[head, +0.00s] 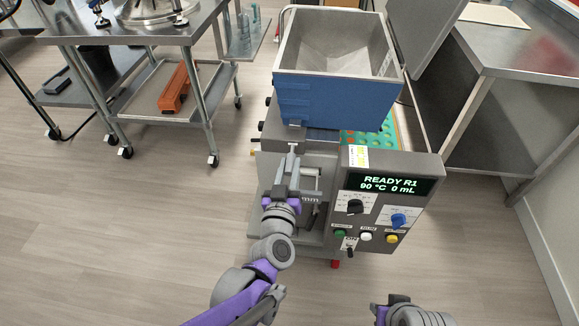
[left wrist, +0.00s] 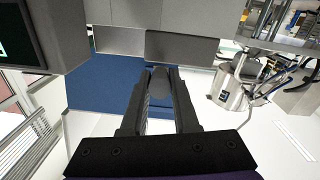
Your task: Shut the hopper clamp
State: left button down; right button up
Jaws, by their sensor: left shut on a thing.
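The hopper (head: 330,98) is a blue box with an open grey steel top, on the grey depositor machine; its blue wall shows in the left wrist view (left wrist: 108,85). My left gripper (head: 292,160) is in front of the hopper, left of the control panel. In the left wrist view its fingers (left wrist: 159,78) are shut on a grey rounded piece (left wrist: 160,86), apparently the clamp's handle. The rest of the clamp is mostly hidden by my gripper, so its position is unclear. Part of my right arm shows at the bottom edge; its gripper is not visible.
The control panel (head: 384,190) reads "READY R1 90 °C 0 mL", with knobs and buttons below. The hopper's lid (head: 424,35) stands open at right. Steel tables (head: 130,32) stand left and right; floor at left is clear.

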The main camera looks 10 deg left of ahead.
dwell(0.4)
pick_arm(q)
jog(key=shift+w+f+t+b, duration=0.1)
jog(key=shift+f+t+b, duration=0.35)
jog(key=shift+b, duration=0.25)
jog(key=f+t+b, duration=0.1)
jog(key=b, duration=0.1)
jog(key=t+b, duration=0.1)
jog(key=b, duration=0.1)
jog(key=shift+w+f+t, duration=0.25)
jog(key=shift+w+f, duration=0.05)
jog(key=shift+f, duration=0.05)
jog(key=shift+w+f+t+b, duration=0.2)
jog(key=shift+t+b, duration=0.5)
jog(key=shift+b, duration=0.1)
jog(key=shift+w+f+t+h, duration=0.35)
jog(key=shift+f+t+h, duration=0.05)
jog(key=shift+t, duration=0.7)
jog(key=shift+y, duration=0.3)
